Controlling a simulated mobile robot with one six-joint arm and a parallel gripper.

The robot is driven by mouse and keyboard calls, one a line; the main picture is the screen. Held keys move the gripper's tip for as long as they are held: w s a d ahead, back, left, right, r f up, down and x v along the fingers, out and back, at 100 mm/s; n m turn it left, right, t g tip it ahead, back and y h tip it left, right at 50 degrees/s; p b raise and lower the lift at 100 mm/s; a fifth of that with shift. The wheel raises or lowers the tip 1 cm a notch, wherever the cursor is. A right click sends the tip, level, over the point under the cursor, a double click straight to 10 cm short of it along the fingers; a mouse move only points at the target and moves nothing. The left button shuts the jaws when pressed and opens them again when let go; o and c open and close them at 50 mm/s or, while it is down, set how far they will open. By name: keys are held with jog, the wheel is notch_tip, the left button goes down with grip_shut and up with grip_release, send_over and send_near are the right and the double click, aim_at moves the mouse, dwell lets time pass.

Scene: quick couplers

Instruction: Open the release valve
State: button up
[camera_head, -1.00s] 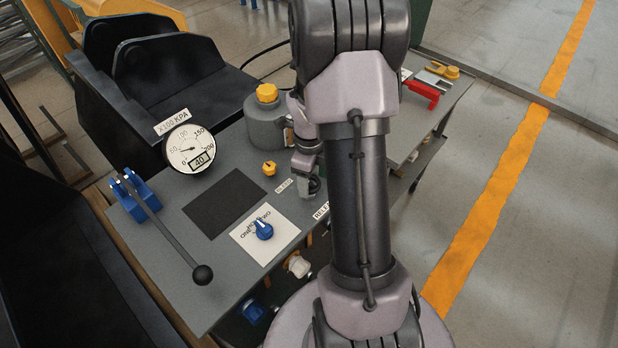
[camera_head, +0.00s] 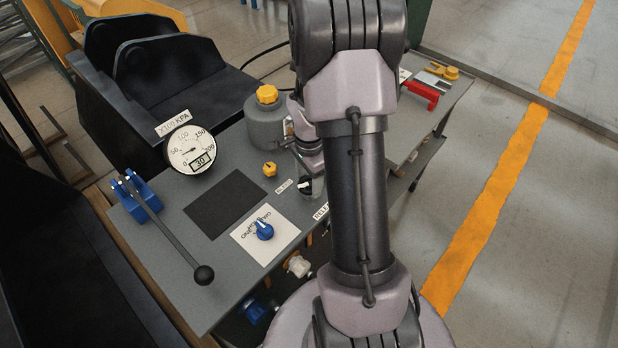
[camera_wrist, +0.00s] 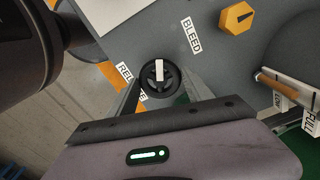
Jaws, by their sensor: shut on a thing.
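The release valve knob (camera_wrist: 159,66) is round and black with a white pointer bar, beside a partly hidden label that starts with REL. In the wrist view my gripper (camera_wrist: 161,82) has one finger on each side of the knob and is shut on it. The white bar points nearly straight up in that view. In the head view the knob (camera_head: 305,187) shows just below my gripper, partly hidden by my arm. The pressure gauge (camera_head: 191,149) has a digital readout of 30.
A yellow bleed knob (camera_wrist: 237,17) stands close by on the grey panel. A blue selector knob (camera_head: 263,230), a long black lever (camera_head: 170,230) and a grey tank with a yellow cap (camera_head: 266,93) are around it. A red handle (camera_head: 421,94) lies on the right side.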

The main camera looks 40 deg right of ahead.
jog(key=n+p, duration=0.1)
jog(key=n, duration=0.4)
jog(key=shift+r+n, duration=0.1)
jog(key=shift+n, duration=0.2)
jog(key=n+p, duration=0.1)
jog(key=n, duration=0.5)
jog(key=shift+p, duration=0.35)
jog(key=n+p, duration=0.1)
jog(key=n, duration=0.4)
jog(key=shift+n+p, duration=0.3)
jog(key=shift+n, duration=0.1)
jog(key=n+p, duration=0.1)
jog(key=n, duration=0.4)
jog(key=shift+n+p, duration=0.3)
jog(key=shift+n, duration=0.1)
jog(key=shift+d, duration=0.1)
jog(key=o, duration=1.4)
